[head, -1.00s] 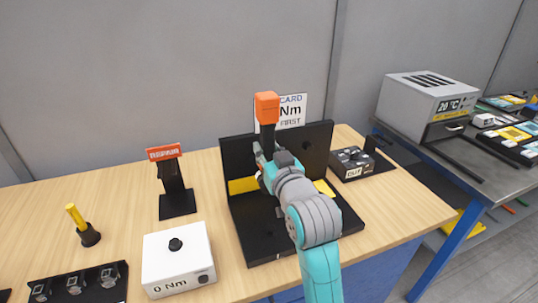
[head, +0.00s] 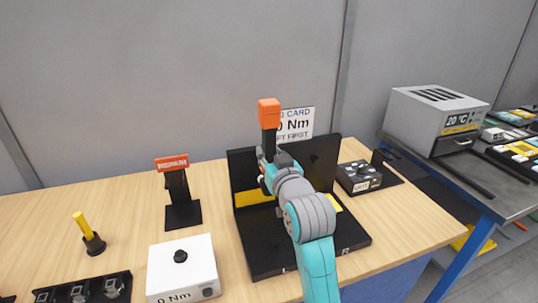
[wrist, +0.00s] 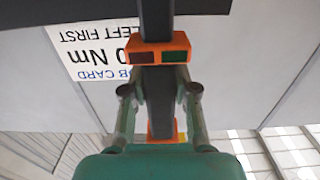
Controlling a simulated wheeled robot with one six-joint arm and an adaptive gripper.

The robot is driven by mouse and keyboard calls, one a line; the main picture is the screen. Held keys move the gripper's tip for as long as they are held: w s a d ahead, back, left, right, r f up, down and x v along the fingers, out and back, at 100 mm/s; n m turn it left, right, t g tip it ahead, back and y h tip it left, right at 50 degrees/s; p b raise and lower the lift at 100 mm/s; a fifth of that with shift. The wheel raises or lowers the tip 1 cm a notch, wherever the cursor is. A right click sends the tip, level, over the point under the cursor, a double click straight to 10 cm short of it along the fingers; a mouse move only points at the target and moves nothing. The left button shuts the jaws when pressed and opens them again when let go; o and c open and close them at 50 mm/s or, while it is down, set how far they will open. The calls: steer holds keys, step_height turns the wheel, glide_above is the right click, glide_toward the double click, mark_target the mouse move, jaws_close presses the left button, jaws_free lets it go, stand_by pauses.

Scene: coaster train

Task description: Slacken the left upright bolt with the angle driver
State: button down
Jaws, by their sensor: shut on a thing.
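My gripper (wrist: 158,100) is shut on the angle driver, a dark tool with an orange end block (head: 269,113) and a black shaft. In the head view the driver stands upright in front of the black fixture's back plate (head: 318,160). The wrist view shows the driver's dark body running between my fingers, with an orange collar (wrist: 157,50) carrying a red and a green window. The fixture has yellow strips (head: 253,198) low on its back plate. The left upright bolt is not distinguishable; my arm and gripper cover part of the fixture. The driver's working tip is hidden.
A job card (head: 296,123) stands behind the fixture. A white box reading 0 Nm (head: 183,262), a stand with a red sign (head: 181,200), and a yellow-handled tool (head: 82,226) are left. A black box (head: 358,177) is right. Bare wood shows around them.

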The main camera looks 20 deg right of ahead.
steer(key=shift+w+r, duration=0.2)
steer(key=shift+w, duration=1.6)
stand_by(3.1)
steer(key=shift+s, duration=0.3)
stand_by(2.1)
